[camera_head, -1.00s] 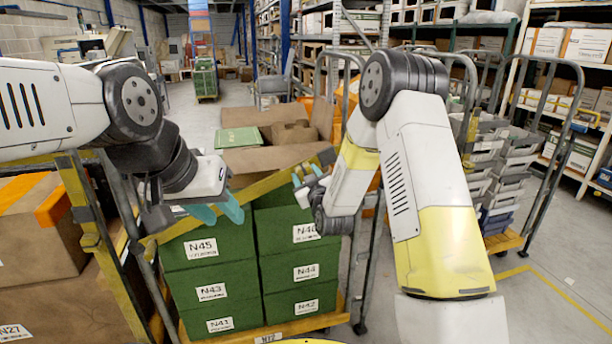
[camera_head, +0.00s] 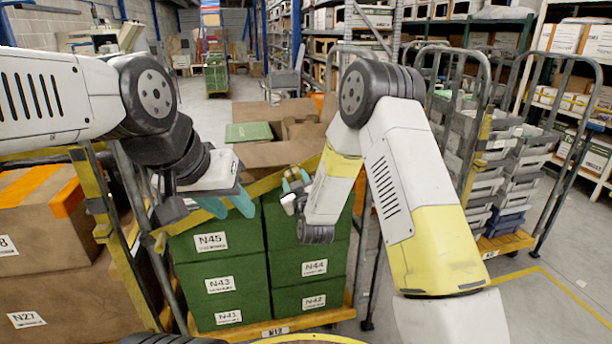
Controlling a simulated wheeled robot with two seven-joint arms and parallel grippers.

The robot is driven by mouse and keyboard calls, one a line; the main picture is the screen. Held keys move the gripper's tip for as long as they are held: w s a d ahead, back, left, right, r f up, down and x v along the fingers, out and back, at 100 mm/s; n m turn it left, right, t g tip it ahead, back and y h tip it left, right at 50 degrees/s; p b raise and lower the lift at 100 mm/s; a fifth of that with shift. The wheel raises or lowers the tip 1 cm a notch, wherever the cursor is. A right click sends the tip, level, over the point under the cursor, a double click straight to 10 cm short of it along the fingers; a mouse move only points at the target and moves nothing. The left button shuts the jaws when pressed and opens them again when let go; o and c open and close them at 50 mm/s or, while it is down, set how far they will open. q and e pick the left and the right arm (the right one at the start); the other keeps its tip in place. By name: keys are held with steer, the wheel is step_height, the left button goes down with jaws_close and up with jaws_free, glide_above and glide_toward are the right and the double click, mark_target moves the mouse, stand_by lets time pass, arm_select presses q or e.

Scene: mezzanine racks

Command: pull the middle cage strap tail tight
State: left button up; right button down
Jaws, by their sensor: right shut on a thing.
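The middle cage (camera_head: 286,327) holds stacked green boxes (camera_head: 209,262) with white labels such as N45 and N43. A yellow strap (camera_head: 262,187) slants across the front of the cage, from the left post up to the right. My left gripper (camera_head: 227,206) is at the upper left boxes, in front of the strap. Its teal fingers are apart and I see nothing between them. My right gripper (camera_head: 295,184) is at the strap's right part, above the right-hand boxes. It is shut on the strap tail, which is mostly hidden by the gripper and forearm.
A cage with brown cartons (camera_head: 45,226) stands close on the left. A cage with stacked grey trays (camera_head: 478,165) stands at the right. The floor at the far right is clear.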

steer(key=shift+s+a+f, duration=0.15)
steer(key=shift+s+a, duration=0.05)
steer(key=shift+a, duration=0.15)
steer(key=c, duration=0.7)
jaws_free()
steer(key=v, duration=0.7)
steer(key=shift+s+d, duration=0.2)
steer(key=shift+s, duration=0.1)
